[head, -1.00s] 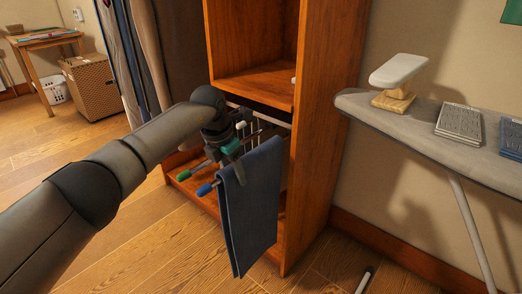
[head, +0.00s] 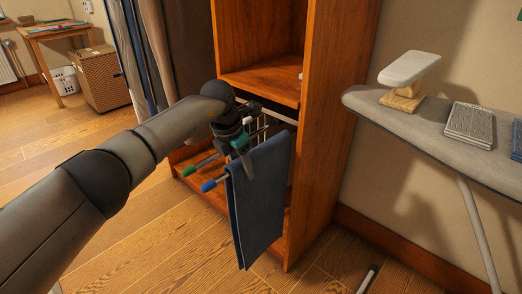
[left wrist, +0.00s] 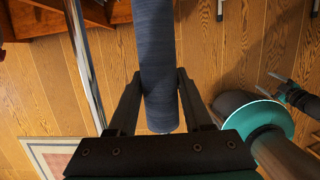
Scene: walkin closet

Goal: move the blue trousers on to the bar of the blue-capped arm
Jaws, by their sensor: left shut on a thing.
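The blue trousers (head: 262,205) hang folded at the front of the open wardrobe in the head view. My left gripper (head: 240,163) is shut on their upper left part. In the left wrist view the trousers (left wrist: 158,85) lie between the two fingers (left wrist: 158,112). The blue-capped arm (head: 208,186) pokes out just left of the trousers. The rest of its bar is hidden, so I cannot tell whether the cloth rests on it. The green-capped arm (head: 188,171) sticks out above and left of it.
The wardrobe's right panel (head: 325,130) stands close to the right of the trousers. A shelf (head: 262,82) is above them. Hanging clothes (head: 140,55) are behind my left arm. An ironing board (head: 380,108) stands at the right.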

